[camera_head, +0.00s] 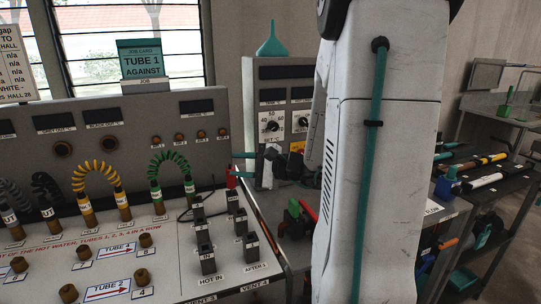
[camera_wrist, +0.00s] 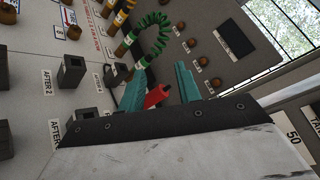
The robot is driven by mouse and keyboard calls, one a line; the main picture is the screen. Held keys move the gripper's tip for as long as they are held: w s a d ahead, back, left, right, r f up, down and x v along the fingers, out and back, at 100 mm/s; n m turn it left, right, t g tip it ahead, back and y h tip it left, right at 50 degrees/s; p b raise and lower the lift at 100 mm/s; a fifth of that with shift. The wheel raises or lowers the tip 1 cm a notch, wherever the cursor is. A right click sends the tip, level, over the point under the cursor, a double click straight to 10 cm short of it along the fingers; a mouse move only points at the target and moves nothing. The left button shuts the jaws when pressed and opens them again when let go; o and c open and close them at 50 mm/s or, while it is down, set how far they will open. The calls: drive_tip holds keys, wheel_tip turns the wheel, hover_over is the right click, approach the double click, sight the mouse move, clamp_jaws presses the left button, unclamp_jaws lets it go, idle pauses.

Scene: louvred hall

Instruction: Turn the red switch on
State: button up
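A small red piece on a yellow plate (camera_head: 297,147), which looks like the red switch, is on the front of the grey control box, partly hidden behind my arm. Its setting cannot be made out. My gripper (camera_head: 241,165) points left in front of the box, its two teal fingers apart. In the wrist view my gripper (camera_wrist: 160,88) is open. A separate red handle-like piece (camera_wrist: 157,96) shows between its fingers, with no clear contact. That red piece (camera_head: 232,178) stands at the right edge of the bench panel, by the lower fingertip.
The control box (camera_head: 262,95) has dials and a teal funnel (camera_head: 272,40) on top. The bench panel (camera_head: 150,235) carries coiled tubes, including a green one (camera_head: 171,164), and several dark sockets (camera_head: 207,260). A tool-covered table (camera_head: 490,175) stands at the right.

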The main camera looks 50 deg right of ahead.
drive_tip(key=s+d+f+m+h, duration=0.25)
drive_tip(key=d+m+h, duration=0.2)
drive_tip(key=d, duration=0.35)
drive_tip(key=s+d+f+m+h, duration=0.2)
drive_tip(key=s+d+m+h, duration=0.25)
drive_tip(key=d, duration=0.35)
drive_tip(key=s+d+f+m+h, duration=0.3)
drive_tip(key=d+h, duration=0.3)
drive_tip(key=d, duration=0.3)
drive_tip(key=x, duration=0.9)
drive_tip(key=shift+w+r, duration=0.15)
drive_tip(key=shift+w, duration=0.3)
drive_tip(key=shift+a, duration=0.1)
drive_tip(key=shift+c, duration=0.3)
clamp_jaws()
drive_tip(key=shift+m, duration=0.3)
